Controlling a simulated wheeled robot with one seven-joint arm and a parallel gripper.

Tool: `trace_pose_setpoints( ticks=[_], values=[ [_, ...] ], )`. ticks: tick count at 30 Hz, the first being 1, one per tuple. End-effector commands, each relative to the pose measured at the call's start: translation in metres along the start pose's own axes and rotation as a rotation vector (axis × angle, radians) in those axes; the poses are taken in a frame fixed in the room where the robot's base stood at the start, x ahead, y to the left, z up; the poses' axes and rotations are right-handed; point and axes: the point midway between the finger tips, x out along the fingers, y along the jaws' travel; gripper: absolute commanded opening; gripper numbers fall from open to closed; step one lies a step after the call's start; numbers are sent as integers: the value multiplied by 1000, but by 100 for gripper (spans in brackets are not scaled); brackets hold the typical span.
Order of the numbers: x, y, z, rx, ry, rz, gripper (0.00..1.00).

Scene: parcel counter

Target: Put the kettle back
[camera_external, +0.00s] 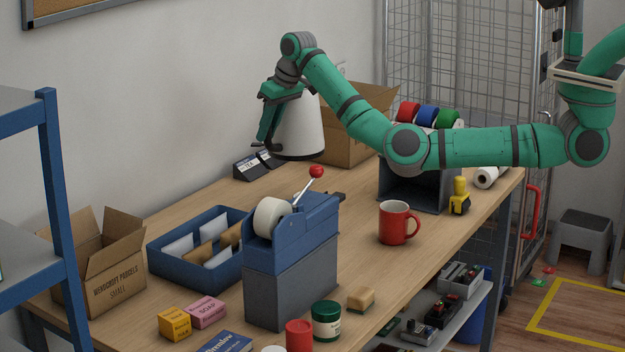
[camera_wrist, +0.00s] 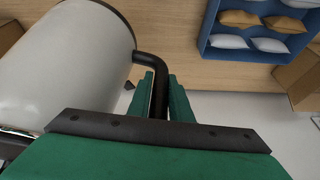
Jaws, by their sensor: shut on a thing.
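The kettle (camera_external: 299,128) is white with a dark base rim and stands upright at the back of the counter, near the wall. In the wrist view its pale body (camera_wrist: 78,62) fills the left side, with a black handle (camera_wrist: 153,62) on its right. My gripper (camera_external: 266,140) is at the kettle's left side in the external view. Its green fingers, also in the wrist view (camera_wrist: 162,98), are shut on the black handle. The kettle's underside is hidden, so I cannot tell whether it rests on a base or is slightly raised.
A blue tray (camera_external: 168,268) of envelopes, a blue tape dispenser (camera_external: 292,262) and a red mug (camera_external: 394,224) are nearer.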

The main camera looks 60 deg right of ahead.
Motion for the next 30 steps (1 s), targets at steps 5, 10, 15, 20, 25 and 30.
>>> trace_pose_setpoints(
  ticks=[5,10,15,20,25,30],
  values=[
    [-2,60,-2,-18,13,-7,0],
    [-3,97,0,-32,18,-10,0],
    [-4,120,2,-42,24,-12,0],
    [-4,136,4,-47,27,-13,0],
    [11,137,11,-52,24,-14,0],
    [26,138,17,-49,26,-14,0]
  ],
)
